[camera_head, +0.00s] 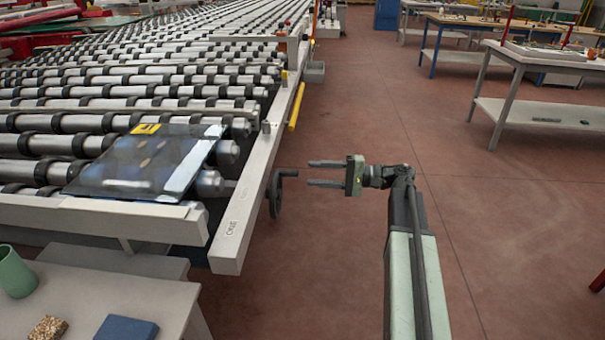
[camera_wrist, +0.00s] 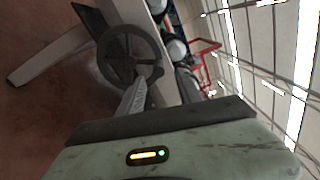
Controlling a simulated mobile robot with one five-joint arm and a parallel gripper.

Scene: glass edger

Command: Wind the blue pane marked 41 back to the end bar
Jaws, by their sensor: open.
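The blue glass pane (camera_head: 145,165) lies flat on the rollers near the front end of the conveyor, with a yellow label (camera_head: 146,129) at its far edge; I cannot read the number. The end bar (camera_head: 105,217) is the pale bar across the conveyor's front, close to the pane's near edge. A dark handwheel (camera_head: 276,193) sits on the outer side of the side rail; it also shows in the wrist view (camera_wrist: 129,57). My gripper (camera_head: 310,173) is open and empty, its fingers pointing left at the wheel, just right of it. Whether they touch its handle is unclear.
The pale side rail (camera_head: 246,205) runs along the conveyor's right side, with a yellow bar (camera_head: 297,106) farther back. A small table (camera_head: 95,295) at front left holds a green cup, a blue block and a speckled block. The red floor to the right is clear up to the workbenches.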

